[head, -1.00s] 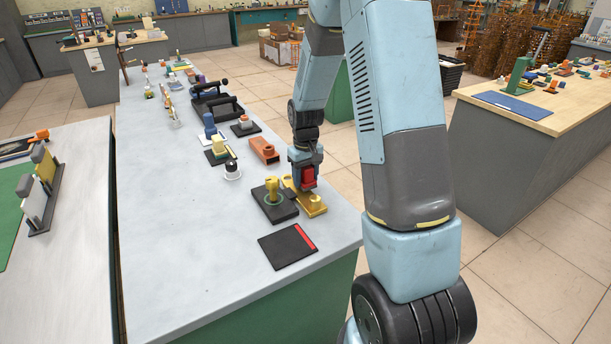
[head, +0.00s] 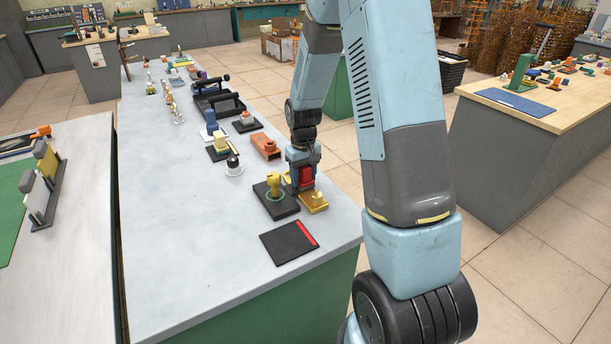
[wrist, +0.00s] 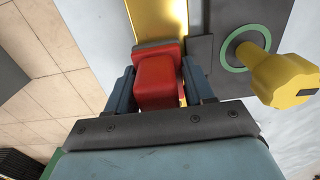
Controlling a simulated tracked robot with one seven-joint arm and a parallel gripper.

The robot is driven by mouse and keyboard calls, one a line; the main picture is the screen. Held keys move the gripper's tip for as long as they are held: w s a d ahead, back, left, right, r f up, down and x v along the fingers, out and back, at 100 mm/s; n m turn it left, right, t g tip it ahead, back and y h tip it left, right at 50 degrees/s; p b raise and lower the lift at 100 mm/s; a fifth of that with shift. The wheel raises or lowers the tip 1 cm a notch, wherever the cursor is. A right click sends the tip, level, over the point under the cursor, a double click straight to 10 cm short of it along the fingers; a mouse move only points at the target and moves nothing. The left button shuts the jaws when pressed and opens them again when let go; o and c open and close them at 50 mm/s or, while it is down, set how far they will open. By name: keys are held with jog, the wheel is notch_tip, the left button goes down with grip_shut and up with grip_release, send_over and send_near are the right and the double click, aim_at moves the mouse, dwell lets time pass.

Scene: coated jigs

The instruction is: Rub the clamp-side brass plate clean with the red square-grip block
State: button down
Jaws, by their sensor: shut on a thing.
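My gripper (head: 304,178) is shut on the red square-grip block (head: 307,176). In the wrist view the red grip (wrist: 158,82) sits between the two fingers, with a grey strip of the block along its far edge. The block is on or just over the brass plate (head: 316,206); contact is hard to tell. The plate also shows beyond the block in the wrist view (wrist: 158,18), with a bright gleam. A yellow clamp (head: 273,184) with a green ring at its foot stands on a dark base (head: 282,208) beside the plate. The block hides part of the plate.
A black mat with a red strip (head: 285,245) lies nearer the bench's front. An orange block (head: 265,147), a white round piece with a black knob (head: 234,165) and several other tools stand farther back. The grey bench top (head: 180,240) is clear at the left front.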

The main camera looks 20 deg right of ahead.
jog(key=shift+d, duration=0.15)
jog(key=shift+w+d+f, duration=0.1)
jog(key=shift+w+d, duration=0.05)
jog(key=shift+d, duration=0.4)
jog(key=shift+w+d, duration=0.15)
jog(key=shift+d, duration=0.35)
jog(key=shift+s+a+f, duration=0.1)
jog(key=shift+s+a, duration=0.05)
jog(key=shift+a, duration=0.45)
jog(key=shift+s+a, duration=0.15)
jog(key=shift+a, duration=0.45)
jog(key=shift+d, duration=0.15)
jog(key=shift+w+d, duration=0.25)
jog(key=shift+d, duration=0.8)
